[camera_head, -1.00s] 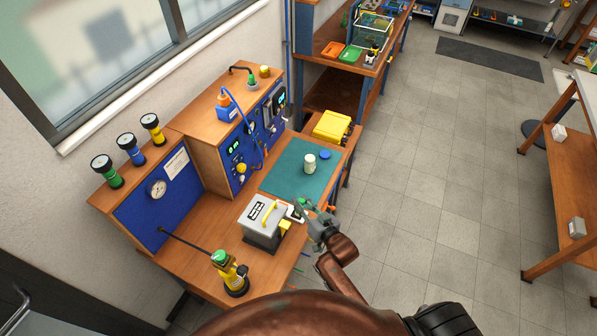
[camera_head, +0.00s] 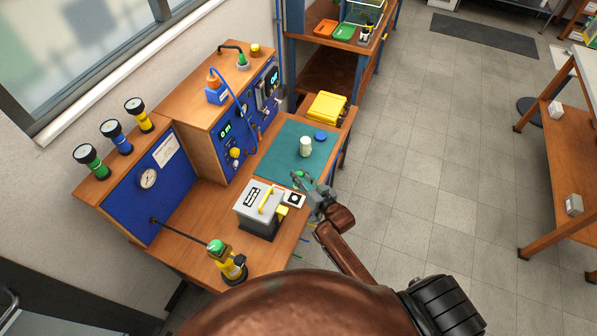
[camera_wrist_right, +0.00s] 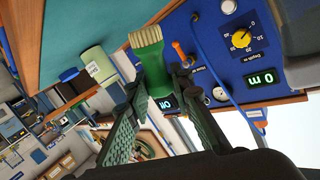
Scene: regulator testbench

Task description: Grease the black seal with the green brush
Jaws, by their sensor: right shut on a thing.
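My right gripper (camera_head: 309,186) is shut on the green brush (camera_wrist_right: 149,58). In the wrist view the gripper (camera_wrist_right: 157,82) has a finger on each side of the brush, and its pale bristles (camera_wrist_right: 145,37) point away from the fingers. In the head view the brush is small, above the bench's right edge. A black ring, seemingly the black seal (camera_head: 293,199), shows on a white square beside the grey box, just left of the gripper. An open pale jar (camera_head: 306,147) stands on the green mat beyond the gripper. It also shows in the wrist view (camera_wrist_right: 97,65). My left gripper is out of view.
The grey box (camera_head: 257,212) with a yellow handle stands on the wooden bench. A blue lid (camera_head: 321,136) lies on the mat (camera_head: 279,155) near the jar. A yellow-and-green regulator (camera_head: 230,262) stands at the front. Blue gauge panels (camera_head: 147,195) line the back.

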